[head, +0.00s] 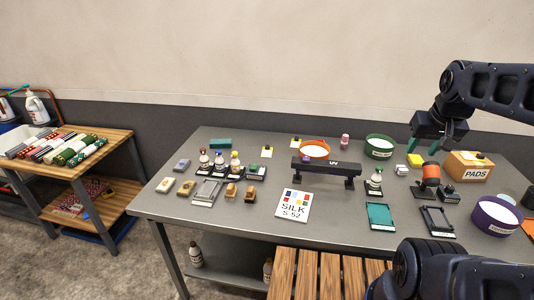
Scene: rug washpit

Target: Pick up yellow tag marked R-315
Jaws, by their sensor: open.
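A small white and yellow card (267,152) lies near the back of the grey table, left of the orange-rimmed bowl. A second small pale card with some yellow (297,142) lies behind that bowl. A bright yellow block (415,160) sits at the back right, close to my gripper. The print on these is too small to read, so I cannot tell which one is R-315. My gripper (430,150) is open, pointing down over the back right of the table, with nothing seen between its fingers.
The table (180,205) also holds an orange bowl (314,150), a black raised bar (325,167), a green bowl (379,147), a PADS box (470,168), a purple bowl (497,215), a SILK card (294,206) and several bottles. A wooden shelf with rolled rugs (85,150) stands left.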

